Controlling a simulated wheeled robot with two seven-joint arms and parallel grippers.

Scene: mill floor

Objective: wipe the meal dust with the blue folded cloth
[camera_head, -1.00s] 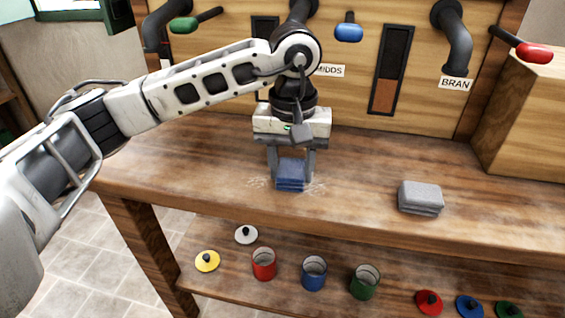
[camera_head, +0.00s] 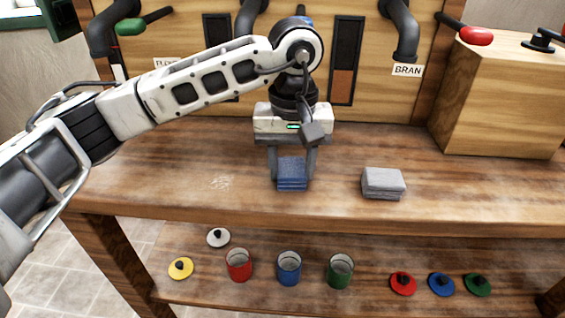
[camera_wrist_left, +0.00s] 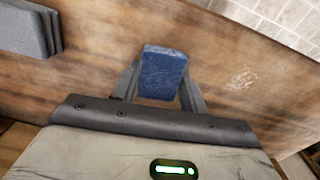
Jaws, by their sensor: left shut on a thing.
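My left gripper (camera_head: 292,176) is shut on the blue folded cloth (camera_head: 292,172), pointing down at the bench top. The cloth is at the bench surface; whether it presses on it I cannot tell. In the left wrist view the cloth (camera_wrist_left: 162,74) sits between the two fingers. A pale patch of meal dust (camera_head: 221,183) lies on the wood to the left of the cloth, apart from it. The dust also shows in the left wrist view (camera_wrist_left: 241,80). What lies under the cloth is hidden. My right gripper is not in view.
A grey folded cloth (camera_head: 383,183) lies to the right on the bench (camera_head: 440,195). A wooden box (camera_head: 495,100) stands at the back right. Red, blue and green canisters (camera_head: 289,268) and several lids (camera_head: 403,283) are on the shelf below.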

